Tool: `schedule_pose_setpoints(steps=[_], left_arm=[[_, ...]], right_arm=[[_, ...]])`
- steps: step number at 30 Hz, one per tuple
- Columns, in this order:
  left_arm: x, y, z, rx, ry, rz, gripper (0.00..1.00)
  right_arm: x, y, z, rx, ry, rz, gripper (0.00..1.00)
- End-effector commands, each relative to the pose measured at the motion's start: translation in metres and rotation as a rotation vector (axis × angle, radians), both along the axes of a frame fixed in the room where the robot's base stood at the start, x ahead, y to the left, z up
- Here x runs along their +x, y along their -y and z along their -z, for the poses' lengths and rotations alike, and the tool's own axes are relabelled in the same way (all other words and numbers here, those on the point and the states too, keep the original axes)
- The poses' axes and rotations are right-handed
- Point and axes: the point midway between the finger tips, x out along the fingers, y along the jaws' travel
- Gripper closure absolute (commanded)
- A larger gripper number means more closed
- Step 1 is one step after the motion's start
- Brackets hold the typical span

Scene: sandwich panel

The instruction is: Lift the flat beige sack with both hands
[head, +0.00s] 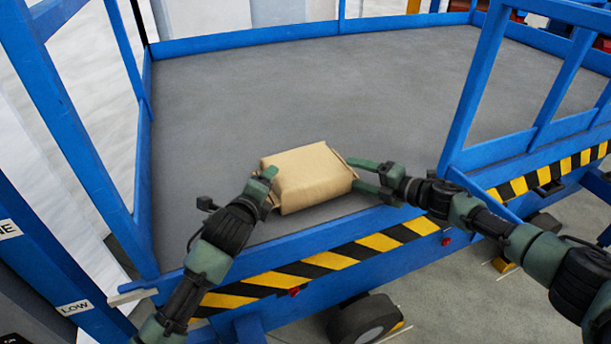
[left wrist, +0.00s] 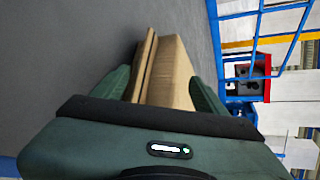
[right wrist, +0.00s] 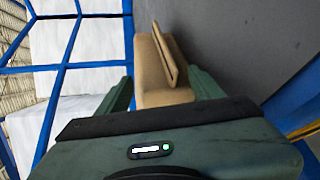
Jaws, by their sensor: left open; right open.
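The flat beige sack (head: 307,176) lies on the grey platform deck, near the front edge. My left gripper (head: 266,181) is at the sack's left end, with its jaws open. In the left wrist view the sack (left wrist: 168,75) reaches in between the two green fingers. My right gripper (head: 362,177) is at the sack's right end, also open. In the right wrist view the sack (right wrist: 155,72) lies between and ahead of its fingers. A folded end flap of the sack shows in both wrist views. Contact between fingers and sack cannot be told.
The deck (head: 300,85) is bare behind the sack. Blue railings (head: 78,130) stand at left and right (head: 490,75). A blue front beam with yellow-black stripes (head: 330,259) runs below my arms. A wheel (head: 364,318) is under it.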

Motion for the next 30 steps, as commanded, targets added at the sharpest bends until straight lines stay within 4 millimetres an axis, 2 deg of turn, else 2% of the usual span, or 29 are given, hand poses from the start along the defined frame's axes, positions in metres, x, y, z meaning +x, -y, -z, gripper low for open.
schedule_pose_setpoints(steps=[1, 6, 18, 25, 26, 30], left_arm=[[0.008, 0.002, 0.002, -0.002, 0.0, -0.001, 0.27], [0.024, 0.004, 0.009, 0.0, 0.0, 0.0, 0.27], [0.029, 0.006, 0.012, -0.001, 0.0, 0.001, 0.27], [0.029, 0.005, 0.012, -0.001, 0.0, 0.001, 0.91], [0.029, 0.005, 0.012, 0.001, 0.0, 0.001, 1.0], [0.029, 0.005, 0.012, 0.001, -0.001, 0.001, 1.0]], right_arm=[[0.005, -0.007, 0.001, 0.0, 0.001, 0.0, 0.33], [0.017, -0.02, 0.005, 0.001, 0.0, -0.001, 0.33], [0.021, -0.023, 0.007, -0.001, 0.001, 0.0, 0.33], [0.021, -0.023, 0.007, -0.001, 0.001, 0.0, 0.97], [0.021, -0.023, 0.007, -0.001, 0.001, 0.0, 1.0], [0.021, -0.023, 0.007, -0.001, 0.0, -0.001, 1.0]])
